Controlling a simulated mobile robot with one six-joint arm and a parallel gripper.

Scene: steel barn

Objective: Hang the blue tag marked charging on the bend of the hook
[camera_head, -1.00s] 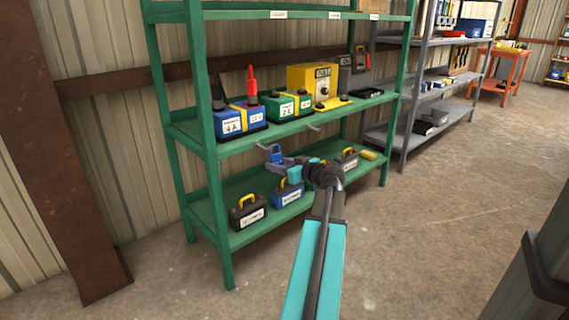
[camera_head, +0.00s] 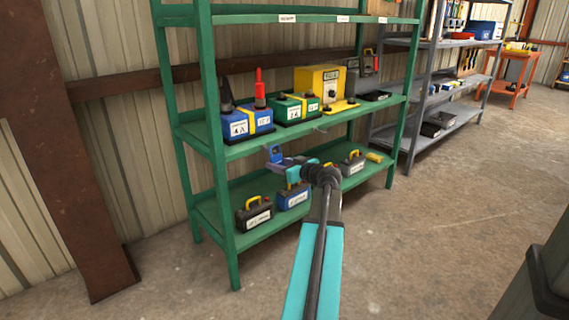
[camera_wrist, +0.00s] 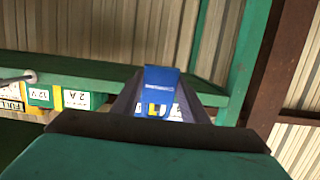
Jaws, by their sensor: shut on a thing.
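The blue tag (camera_head: 275,154) is held in front of the green shelf unit, just below the middle shelf's front edge. My gripper (camera_head: 280,162) is shut on it. In the wrist view the blue tag (camera_wrist: 161,88) stands between my two dark fingers (camera_wrist: 160,108). The marking on it is too small to read. A thin metal hook (camera_head: 320,130) sticks out from the middle shelf's front edge, to the right of the tag and apart from it. A metal hook with a rounded end also shows at the left of the wrist view (camera_wrist: 22,77).
The middle shelf (camera_head: 236,152) bears blue and green batteries (camera_head: 247,121) and a yellow charger (camera_head: 320,83). Black and blue cases (camera_head: 254,215) with yellow handles stand on the lower shelf. A grey shelf unit (camera_head: 408,125) stands to the right. The floor in front is clear.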

